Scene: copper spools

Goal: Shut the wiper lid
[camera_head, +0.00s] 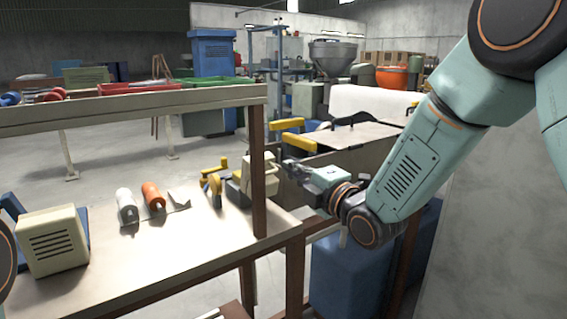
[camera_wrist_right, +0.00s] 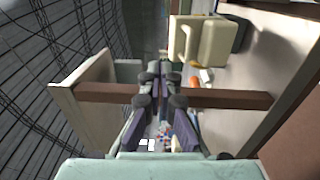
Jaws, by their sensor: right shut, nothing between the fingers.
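A cream box with a handle (camera_head: 271,178), which looks like the wiper, stands at the right end of the bench. The bench post partly hides it. In the right wrist view a cream box with a looped handle (camera_wrist_right: 216,42) shows at the top, beyond my fingers. I cannot tell which part is the lid or how far it stands open. My right gripper (camera_head: 287,166) is shut and empty, close to the right side of the box; contact cannot be told. Its fingers show mid-frame in the right wrist view (camera_wrist_right: 160,76). My left gripper is not in view.
The bench (camera_head: 160,270) carries a white spool (camera_head: 126,203), an orange spool (camera_head: 152,194) and a vented cream box (camera_head: 55,240). A brown post (camera_head: 258,160) and an upper shelf (camera_head: 130,108) frame it. A blue bin (camera_head: 350,275) stands below my right arm.

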